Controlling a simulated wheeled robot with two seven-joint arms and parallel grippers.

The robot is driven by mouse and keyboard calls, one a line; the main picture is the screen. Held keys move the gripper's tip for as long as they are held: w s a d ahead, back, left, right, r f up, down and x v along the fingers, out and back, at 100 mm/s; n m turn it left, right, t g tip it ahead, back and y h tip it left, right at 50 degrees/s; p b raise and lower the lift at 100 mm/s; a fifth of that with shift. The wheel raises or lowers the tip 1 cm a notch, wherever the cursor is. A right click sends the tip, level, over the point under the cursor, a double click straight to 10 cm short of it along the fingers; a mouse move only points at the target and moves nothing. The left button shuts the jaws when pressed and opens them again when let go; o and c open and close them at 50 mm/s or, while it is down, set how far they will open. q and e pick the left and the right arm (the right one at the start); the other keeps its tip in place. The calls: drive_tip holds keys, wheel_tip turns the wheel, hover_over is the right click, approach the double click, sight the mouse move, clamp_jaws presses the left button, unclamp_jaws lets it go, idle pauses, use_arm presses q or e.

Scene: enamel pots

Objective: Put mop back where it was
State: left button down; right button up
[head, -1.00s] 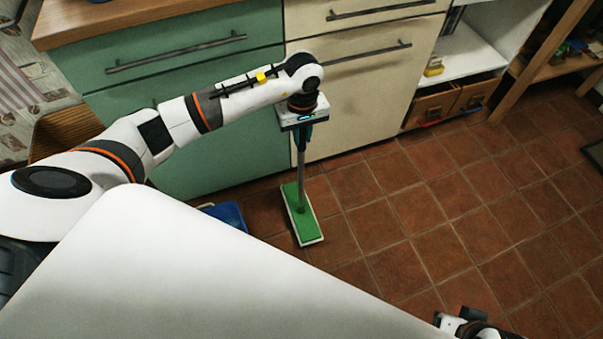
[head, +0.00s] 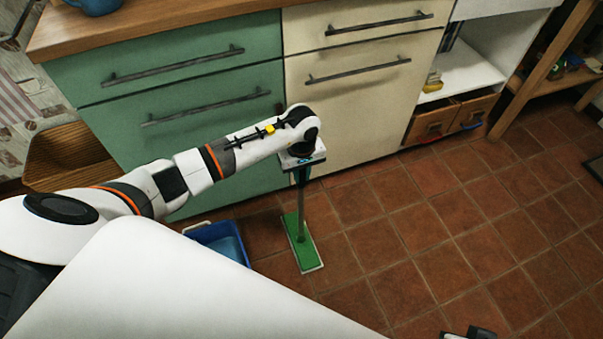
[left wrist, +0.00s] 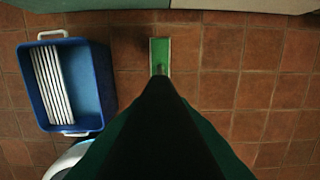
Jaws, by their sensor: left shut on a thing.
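The mop has a green flat head (head: 301,243) on the tiled floor and a thin grey pole (head: 301,205) standing nearly upright. My left gripper (head: 302,174) is shut on the mop near the top of its pole, in front of the cream cabinet.
A blue bucket (head: 205,231) with a white ribbed insert (left wrist: 52,85) stands on the floor left of the mop. Green drawers (head: 180,90) and a cream cabinet (head: 365,110) stand behind. An open shelf (head: 462,70) is farther right. The tiled floor (head: 450,220) at right is clear.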

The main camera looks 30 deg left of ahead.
use_arm(q)
drive_tip(key=shift+r, duration=0.1)
drive_tip(key=c, duration=1.3)
unclamp_jaws()
use_arm(e)
drive_tip(key=shift+w+a+r, duration=0.1)
drive_tip(key=shift+w+a, duration=0.05)
drive_tip(key=shift+w, duration=0.25)
